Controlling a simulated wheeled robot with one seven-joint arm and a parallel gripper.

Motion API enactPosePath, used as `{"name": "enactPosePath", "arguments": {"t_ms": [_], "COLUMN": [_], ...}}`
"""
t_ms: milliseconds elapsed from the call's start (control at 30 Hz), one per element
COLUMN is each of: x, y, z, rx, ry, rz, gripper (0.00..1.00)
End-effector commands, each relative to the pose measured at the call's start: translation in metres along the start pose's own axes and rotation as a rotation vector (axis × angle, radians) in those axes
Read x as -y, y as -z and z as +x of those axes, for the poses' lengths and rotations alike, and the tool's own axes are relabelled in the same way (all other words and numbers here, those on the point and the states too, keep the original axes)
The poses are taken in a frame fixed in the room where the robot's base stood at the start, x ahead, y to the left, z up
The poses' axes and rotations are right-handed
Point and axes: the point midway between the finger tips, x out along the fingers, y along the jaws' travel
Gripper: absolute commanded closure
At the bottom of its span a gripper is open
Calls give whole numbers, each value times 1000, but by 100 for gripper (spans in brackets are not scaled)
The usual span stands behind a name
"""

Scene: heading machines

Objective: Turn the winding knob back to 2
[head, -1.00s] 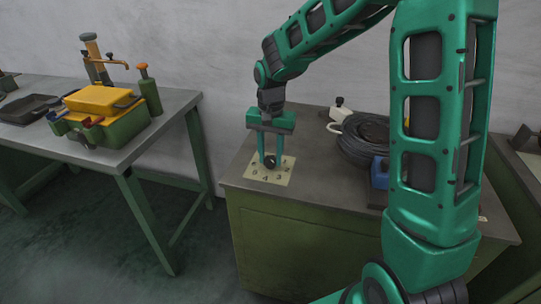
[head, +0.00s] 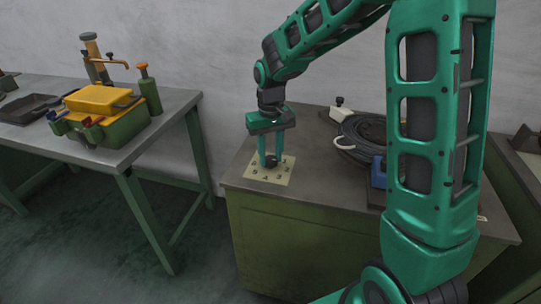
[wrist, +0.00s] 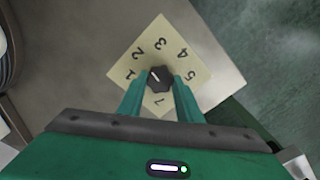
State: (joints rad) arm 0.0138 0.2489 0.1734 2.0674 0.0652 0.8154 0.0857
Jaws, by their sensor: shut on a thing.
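The winding knob (wrist: 158,79) is small, dark and faceted, with a short white mark on top. It stands on a square cream dial plate (wrist: 198,77) with black numbers around it. In the wrist view the mark points up and left, roughly toward the 2. My gripper (wrist: 160,82) is shut on the knob, one finger on each side. In the head view my gripper (head: 270,161) reaches down to the knob, and the plate (head: 285,176) lies on the green cabinet's grey top. The fingers partly hide the knob there.
On the cabinet (head: 310,198), right of the dial, lie a coil of black cable (head: 356,148) and a blue object (head: 378,172), partly behind my arm. A bench (head: 168,118) at the left holds a green and yellow toolbox (head: 120,121). Floor shows between bench and cabinet.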

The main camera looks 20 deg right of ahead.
Motion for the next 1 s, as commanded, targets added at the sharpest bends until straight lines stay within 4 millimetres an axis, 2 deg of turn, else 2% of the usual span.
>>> {"name": "enactPosePath", "arguments": {"t_ms": [333,800,833,900,1000], "x": [0,0,0,0,0], "y": [0,0,0,0,0], "z": [0,0,0,0,0], "rx": [0,0,0,0,0], "ry": [-1,0,0,0,0], "rz": [-121,-137,-137,-137,-136], "gripper": [91,91,66,50,50]}}
